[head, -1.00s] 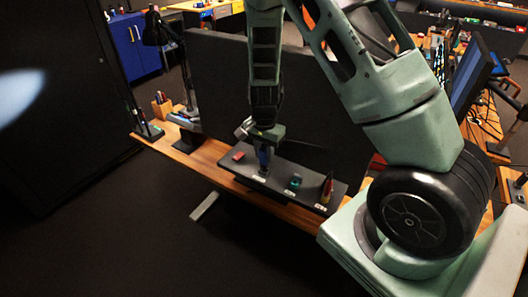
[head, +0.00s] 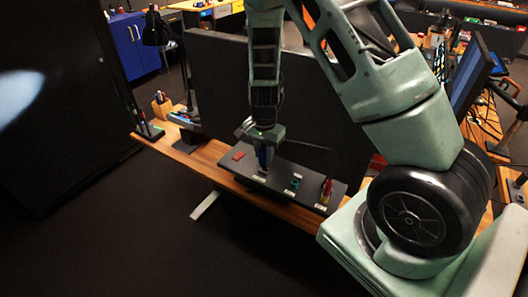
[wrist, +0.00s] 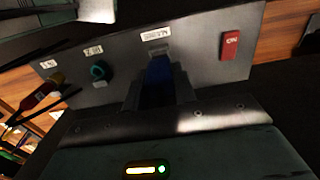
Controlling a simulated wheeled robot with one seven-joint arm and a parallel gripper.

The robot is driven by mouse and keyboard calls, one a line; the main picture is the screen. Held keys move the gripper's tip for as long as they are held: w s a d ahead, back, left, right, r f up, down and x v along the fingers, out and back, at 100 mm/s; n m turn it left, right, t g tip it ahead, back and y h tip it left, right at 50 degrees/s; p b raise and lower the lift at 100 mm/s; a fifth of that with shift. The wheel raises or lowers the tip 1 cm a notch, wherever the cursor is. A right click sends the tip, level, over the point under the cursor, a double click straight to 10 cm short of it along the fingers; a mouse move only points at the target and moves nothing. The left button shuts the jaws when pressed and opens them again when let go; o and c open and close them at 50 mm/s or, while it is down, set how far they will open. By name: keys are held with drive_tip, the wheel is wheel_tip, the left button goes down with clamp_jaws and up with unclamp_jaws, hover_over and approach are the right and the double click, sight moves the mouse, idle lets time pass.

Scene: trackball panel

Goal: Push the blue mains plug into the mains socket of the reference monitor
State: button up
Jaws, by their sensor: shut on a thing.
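The blue mains plug (wrist: 158,78) is between the fingers of my gripper (wrist: 158,93) in the wrist view. The gripper is shut on it. In the head view my gripper (head: 263,150) points down over the dark panel (head: 310,168), with the blue plug (head: 263,159) below it. The plug's front end is by a white label (wrist: 157,33) in the wrist view, which seems to read MAINS. The socket opening is hidden, and I cannot tell how far the plug is in it.
A red switch (wrist: 230,45) marked ON sits beside the plug on the panel. On the other side are a teal connector (wrist: 98,71) and a red and yellow one (wrist: 42,92), each by a label. A large dark screen (head: 220,95) stands behind the panel on the wooden desk (head: 228,178).

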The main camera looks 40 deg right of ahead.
drive_tip(key=shift+f+b, duration=1)
drive_tip(key=shift+f, duration=0.4)
idle(0.4)
drive_tip(key=o, duration=0.9)
drive_tip(key=shift+o, duration=0.2)
drive_tip(key=shift+r, duration=0.1)
wheel_tip(320, 180, up, 17)
drive_tip(key=b, duration=0.1)
drive_tip(key=shift+r, duration=0.15)
